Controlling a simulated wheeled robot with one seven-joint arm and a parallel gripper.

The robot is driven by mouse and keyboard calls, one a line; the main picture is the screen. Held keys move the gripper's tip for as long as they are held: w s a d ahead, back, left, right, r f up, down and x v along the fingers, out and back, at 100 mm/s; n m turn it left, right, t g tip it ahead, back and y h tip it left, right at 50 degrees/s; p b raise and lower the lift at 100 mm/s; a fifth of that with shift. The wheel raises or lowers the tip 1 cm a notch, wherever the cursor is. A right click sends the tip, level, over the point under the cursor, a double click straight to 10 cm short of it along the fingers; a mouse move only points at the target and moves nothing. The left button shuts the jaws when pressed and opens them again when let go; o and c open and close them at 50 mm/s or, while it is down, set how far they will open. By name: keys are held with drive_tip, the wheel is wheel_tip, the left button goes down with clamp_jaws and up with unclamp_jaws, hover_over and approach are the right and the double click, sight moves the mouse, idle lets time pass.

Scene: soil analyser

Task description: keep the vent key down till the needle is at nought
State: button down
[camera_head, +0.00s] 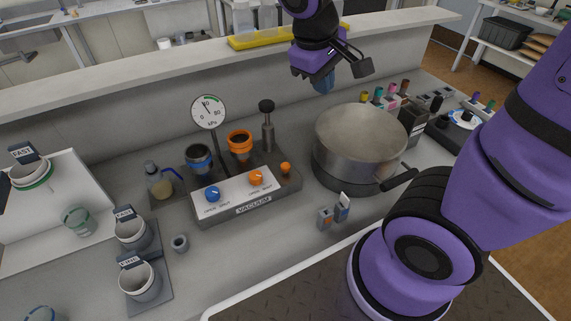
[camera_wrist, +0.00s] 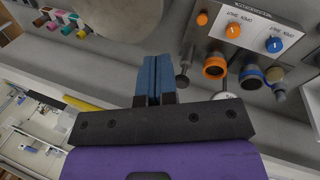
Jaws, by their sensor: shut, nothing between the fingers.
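The vacuum unit (camera_head: 245,205) stands on the bench, with a blue knob (camera_head: 212,194) and an orange knob (camera_head: 256,178) marked OPEN and SHUT. A small orange key (camera_head: 285,168) sits at its right end and appears unpressed; it also shows in the wrist view (camera_wrist: 202,18). It bears no readable label. The round kPa gauge (camera_head: 208,112) stands behind the unit; its needle points up and left, off the 0 mark. My gripper (camera_head: 323,84) is above and behind the unit, right of the gauge, apart from the key. Its blue fingers (camera_wrist: 155,75) are shut and empty.
A black-topped plunger (camera_head: 267,108) rises at the unit's back. A large metal pot (camera_head: 360,140) stands right of the unit, its black handle (camera_head: 398,180) pointing forward. Blue and orange funnels (camera_head: 239,141) stand behind the knobs.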

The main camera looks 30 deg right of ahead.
sight(286, 166)
drive_tip(key=w+a+f+n+h, duration=0.2)
drive_tip(key=w+f+n+h, duration=0.1)
drive_tip(key=f, duration=0.4)
drive_tip(key=w+a+f+n+h, duration=0.2)
drive_tip(key=w+f+n+h, duration=0.1)
drive_tip(key=f, duration=0.5)
drive_tip(key=shift+w, duration=0.55)
drive_tip(key=shift+f, duration=0.1)
drive_tip(key=shift+f, duration=4.25)
drive_tip(key=shift+f, duration=0.2)
drive_tip(key=shift+f, duration=0.2)
drive_tip(key=shift+f, duration=0.55)
drive_tip(key=shift+r, duration=1)
